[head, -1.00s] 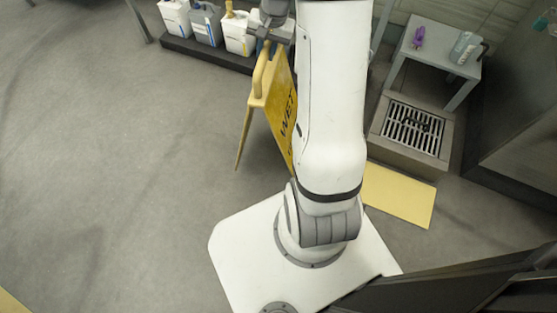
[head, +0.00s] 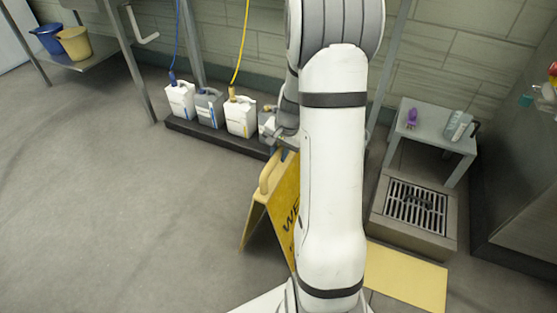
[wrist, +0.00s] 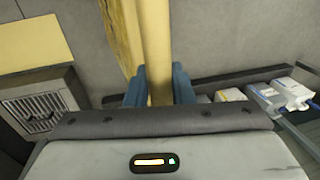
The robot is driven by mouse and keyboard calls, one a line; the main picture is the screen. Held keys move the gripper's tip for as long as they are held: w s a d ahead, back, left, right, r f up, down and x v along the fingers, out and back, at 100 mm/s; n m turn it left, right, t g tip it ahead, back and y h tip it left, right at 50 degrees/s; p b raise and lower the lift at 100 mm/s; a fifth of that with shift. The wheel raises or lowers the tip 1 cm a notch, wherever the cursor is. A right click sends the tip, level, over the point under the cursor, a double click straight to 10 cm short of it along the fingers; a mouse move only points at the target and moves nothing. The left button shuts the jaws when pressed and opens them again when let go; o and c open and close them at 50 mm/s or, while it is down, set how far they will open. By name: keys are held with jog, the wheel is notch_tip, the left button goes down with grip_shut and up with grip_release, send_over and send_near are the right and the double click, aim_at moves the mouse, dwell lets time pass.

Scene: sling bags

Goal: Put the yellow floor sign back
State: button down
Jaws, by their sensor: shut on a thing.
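The yellow floor sign (head: 284,205) stands as a folded A-frame, with part of the word WET showing on its face. My white arm hides its right side in the head view. In the wrist view my gripper (wrist: 159,88) has its two blue fingers on either side of the sign's pale yellow top part (wrist: 157,50), shut on it. In the head view the gripper is mostly hidden behind the arm, at the top of the sign. I cannot tell whether the sign's feet touch the floor. A flat yellow rectangle (head: 408,277) lies on the floor to the right of my arm.
Several jugs (head: 240,116) stand on a low dark rack (head: 215,138) along the back wall. A floor drain (head: 415,207) and a small grey table (head: 432,130) are at the right. The floor at the left is clear.

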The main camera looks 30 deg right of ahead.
jog(key=shift+f, duration=0.8)
jog(key=c, duration=1.3)
grip_release()
jog(key=shift+o, duration=0.2)
notch_tip(320, 180, up, 12)
jog(key=s+d+p, duration=0.1)
jog(key=s+p, duration=0.1)
jog(key=p, duration=0.2)
jog(key=s+a+r+n, duration=0.3)
jog(key=s+a+n, duration=0.2)
jog(key=s+a, duration=0.3)
jog(key=s+a+r+n+h, duration=0.1)
jog(key=s+a+r+n, duration=0.3)
jog(key=s+a, duration=0.4)
jog(key=shift+s+n+g, duration=0.3)
jog(key=shift+s+n, duration=0.4)
